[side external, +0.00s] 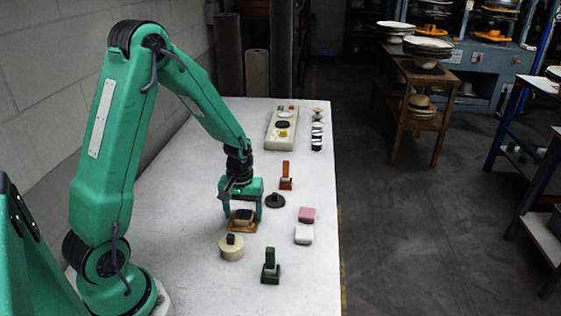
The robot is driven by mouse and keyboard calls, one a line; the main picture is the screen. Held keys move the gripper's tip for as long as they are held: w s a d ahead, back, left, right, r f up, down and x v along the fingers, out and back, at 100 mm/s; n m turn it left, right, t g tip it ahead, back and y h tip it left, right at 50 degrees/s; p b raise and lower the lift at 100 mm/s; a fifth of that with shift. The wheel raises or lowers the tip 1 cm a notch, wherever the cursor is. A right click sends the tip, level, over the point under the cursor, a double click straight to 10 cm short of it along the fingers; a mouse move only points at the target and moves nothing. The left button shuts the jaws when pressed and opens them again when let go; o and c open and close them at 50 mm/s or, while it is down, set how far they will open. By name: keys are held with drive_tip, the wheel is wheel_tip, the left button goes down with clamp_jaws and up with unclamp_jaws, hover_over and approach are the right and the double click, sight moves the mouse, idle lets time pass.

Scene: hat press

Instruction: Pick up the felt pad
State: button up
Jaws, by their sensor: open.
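My gripper (243,216) is open and points down, low over the white table. Its two fingers stand on the left and right of a small dark block (243,214) on an orange-brown base (243,227). I cannot tell whether the fingers touch it. No piece is clearly marked as the felt pad; this dark block may be it. A pink pad-like block (307,215) and a white one (303,235) lie apart to the right, also possible by shape. The top of the dark block is partly hidden by my gripper.
A cream round piece with a dark knob (231,247) stands close in front. A black knobbed disc (275,201) is just right of my gripper. An orange-red piece (286,176) and a green one (270,266) stand upright. A pale panel (274,140) lies at the back.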

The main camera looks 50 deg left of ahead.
sight(244, 215)
drive_tip(key=shift+c, duration=0.2)
drive_tip(key=c, duration=1)
drive_tip(key=shift+r, duration=0.2)
drive_tip(key=shift+r, duration=0.55)
drive_tip(key=r, duration=0.3)
drive_tip(key=shift+d, duration=0.2)
drive_tip(key=s+d+r, duration=0.1)
drive_tip(key=d+r, duration=0.1)
drive_tip(key=d, duration=0.1)
drive_tip(key=d+r, duration=0.2)
drive_tip(key=d, duration=0.2)
drive_tip(key=s+d+r, duration=0.1)
drive_tip(key=d+r, duration=0.1)
drive_tip(key=d, duration=0.2)
drive_tip(key=shift+s+r, duration=0.3)
drive_tip(key=shift+s, duration=0.05)
